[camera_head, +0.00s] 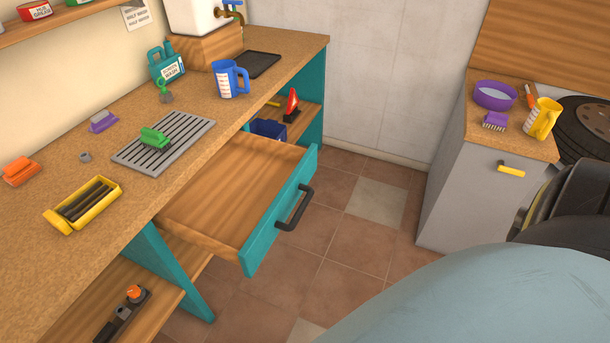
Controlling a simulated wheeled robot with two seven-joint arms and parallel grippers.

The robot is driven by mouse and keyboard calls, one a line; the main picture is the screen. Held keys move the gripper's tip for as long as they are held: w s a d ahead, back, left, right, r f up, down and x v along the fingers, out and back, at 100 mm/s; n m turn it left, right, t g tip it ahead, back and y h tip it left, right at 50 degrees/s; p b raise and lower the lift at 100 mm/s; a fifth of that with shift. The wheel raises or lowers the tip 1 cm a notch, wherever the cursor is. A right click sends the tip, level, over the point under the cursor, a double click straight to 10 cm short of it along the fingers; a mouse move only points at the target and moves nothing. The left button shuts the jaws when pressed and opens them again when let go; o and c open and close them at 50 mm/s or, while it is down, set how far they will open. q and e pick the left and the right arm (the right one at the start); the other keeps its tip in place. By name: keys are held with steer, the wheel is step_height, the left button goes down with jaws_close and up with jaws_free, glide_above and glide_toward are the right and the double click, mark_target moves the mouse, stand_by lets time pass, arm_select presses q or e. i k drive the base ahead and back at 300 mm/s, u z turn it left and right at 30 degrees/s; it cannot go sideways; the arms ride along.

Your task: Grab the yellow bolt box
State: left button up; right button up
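The yellow bolt box (110,187) lies on the wooden workbench at the left of the head view, near the bench's front edge. It is an open yellow tray with dark rod-like pieces in it, and its rounded yellow end points to the lower left. No gripper is in view, so nothing is seen touching the box.
The workbench (55,285) has an open, empty-looking drawer (225,190) jutting out to the right of the box. A large pale blue surface (490,300) fills the lower right.

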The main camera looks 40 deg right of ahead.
mark_target(80, 208)
steer(key=z, duration=1.05)
steer(key=i, duration=0.5)
steer(key=z, duration=0.05)
